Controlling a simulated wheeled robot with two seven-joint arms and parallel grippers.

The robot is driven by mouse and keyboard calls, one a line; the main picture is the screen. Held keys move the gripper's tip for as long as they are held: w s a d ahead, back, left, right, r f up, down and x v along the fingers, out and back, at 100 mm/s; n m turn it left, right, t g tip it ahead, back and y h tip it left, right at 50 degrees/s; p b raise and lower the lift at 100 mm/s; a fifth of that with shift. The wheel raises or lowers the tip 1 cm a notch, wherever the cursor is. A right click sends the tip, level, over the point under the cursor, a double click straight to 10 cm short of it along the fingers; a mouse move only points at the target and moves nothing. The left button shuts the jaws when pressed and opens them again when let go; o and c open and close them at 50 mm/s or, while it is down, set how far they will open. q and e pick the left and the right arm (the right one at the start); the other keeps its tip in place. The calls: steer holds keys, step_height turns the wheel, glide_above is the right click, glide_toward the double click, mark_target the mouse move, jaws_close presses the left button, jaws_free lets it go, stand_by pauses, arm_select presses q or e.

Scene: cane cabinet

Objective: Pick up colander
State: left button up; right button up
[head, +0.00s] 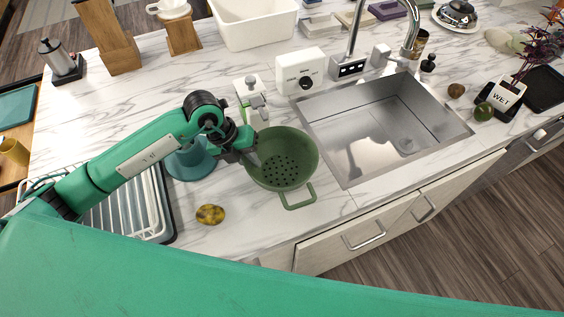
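A green colander (283,157) with dark holes in its base sits on the white marble counter, just left of the sink. One loop handle points toward the front edge. My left arm reaches in from the left, and my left gripper (250,156) is at the colander's left rim. Its fingers are small and partly hidden against the rim, so I cannot tell whether they are closed on it. My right gripper is not in view.
A steel sink (385,125) lies right of the colander. A blue-green object (190,162) stands behind my arm, near a dish rack (128,212). A white box with a dial (300,72) stands behind.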

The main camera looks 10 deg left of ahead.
mark_target(261, 173)
arm_select(q)
steer(key=shift+p+x, duration=0.45)
steer(key=shift+x, duration=1.15)
steer(key=shift+c, duration=0.2)
jaws_close()
steer(key=shift+w+a+r, duration=0.1)
steer(key=shift+r, duration=0.1)
